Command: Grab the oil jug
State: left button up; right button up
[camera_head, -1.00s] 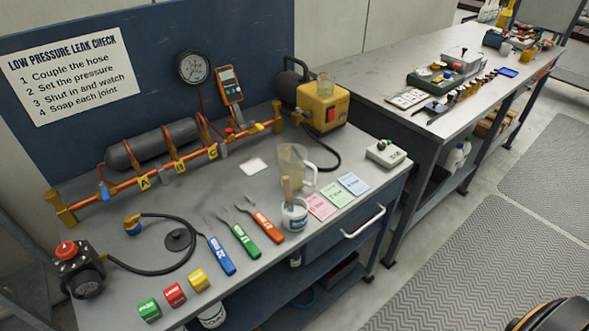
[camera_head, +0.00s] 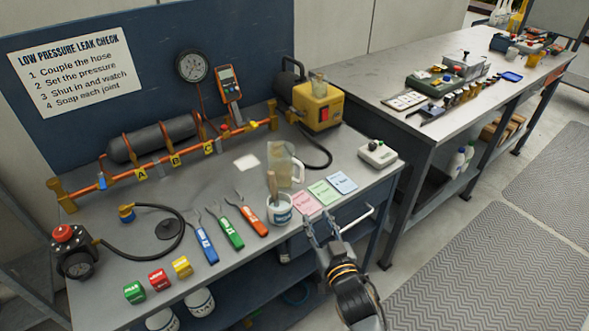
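A clear, slightly yellowish jug (camera_head: 280,158) with a handle on its right side stands upright on the near bench; it looks like the oil jug. My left gripper is not in view.
Colored-handled tools (camera_head: 229,232) lie left of the pot. A drawer handle (camera_head: 357,222) juts out near my gripper.

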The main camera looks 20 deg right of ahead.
notch_tip(320, 180, up, 2)
jog(key=w, duration=0.1)
send_near(302, 176)
jog(key=w, duration=0.3)
jog(key=shift+w+a+f+t, duration=0.15)
jog(key=shift+a+f+t, duration=0.05)
jog(key=shift+a+t, duration=0.1)
jog(key=shift+w+d+f+p, duration=0.15)
jog(key=shift+w+p, duration=0.1)
jog(key=shift+w, duration=1.2)
jog(key=shift+w+d+f+p, duration=0.1)
jog(key=shift+w+p, duration=0.1)
jog(key=shift+w, duration=1.3)
grip_shut()
jog(key=shift+r, duration=0.1)
